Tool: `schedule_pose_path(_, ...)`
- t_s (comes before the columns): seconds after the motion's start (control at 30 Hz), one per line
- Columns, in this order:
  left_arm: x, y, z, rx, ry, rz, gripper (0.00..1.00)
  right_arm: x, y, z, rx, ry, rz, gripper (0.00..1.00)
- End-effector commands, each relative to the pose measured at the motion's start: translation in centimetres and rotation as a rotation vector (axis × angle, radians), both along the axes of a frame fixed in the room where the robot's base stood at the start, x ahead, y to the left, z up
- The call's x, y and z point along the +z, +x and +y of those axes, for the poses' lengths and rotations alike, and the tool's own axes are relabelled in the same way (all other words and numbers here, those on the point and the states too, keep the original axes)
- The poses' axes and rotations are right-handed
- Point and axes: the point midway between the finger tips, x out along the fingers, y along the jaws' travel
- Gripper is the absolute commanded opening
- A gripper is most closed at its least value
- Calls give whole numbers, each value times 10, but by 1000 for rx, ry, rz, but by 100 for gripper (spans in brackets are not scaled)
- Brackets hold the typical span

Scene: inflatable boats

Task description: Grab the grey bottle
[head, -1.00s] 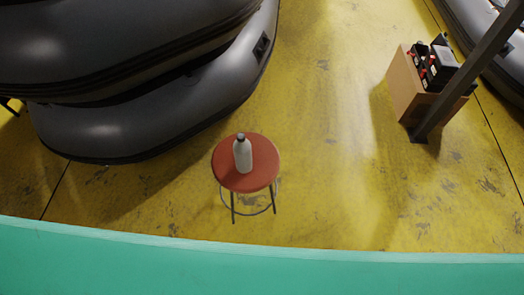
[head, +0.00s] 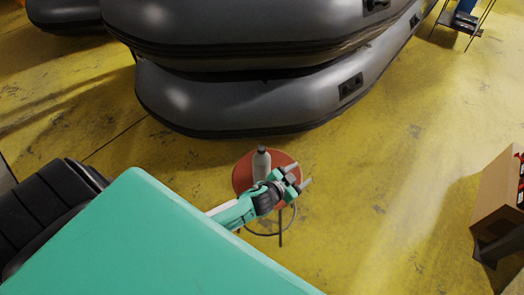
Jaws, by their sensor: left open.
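The grey bottle (head: 261,162) stands upright on a round red stool (head: 242,173), with a dark cap on top. My left gripper (head: 301,176) is open and empty, with its two fingers pointing to the right. In the picture it lies just right of and below the bottle, over the stool's right side. My left gripper and wrist hide the bottle's lower end and part of the seat. I cannot tell whether the gripper touches the bottle. My right gripper is not in view.
Stacked grey inflatable boats (head: 250,95) lie behind the stool. A cardboard box (head: 497,195) stands at the right edge. The yellow floor (head: 390,180) between the stool and the box is clear.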

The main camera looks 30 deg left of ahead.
Motion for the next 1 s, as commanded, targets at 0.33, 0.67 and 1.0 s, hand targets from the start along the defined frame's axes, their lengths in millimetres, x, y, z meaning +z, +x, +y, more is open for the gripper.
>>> schedule_pose_path(0.33,206,21,-105,-613,-15,-491,54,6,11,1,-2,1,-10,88)
schedule_pose_path(0.67,174,0,-97,-1242,325,-165,54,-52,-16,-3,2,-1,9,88)
schedule_pose_path(1.0,144,17,80,-1179,808,650,54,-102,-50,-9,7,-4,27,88)
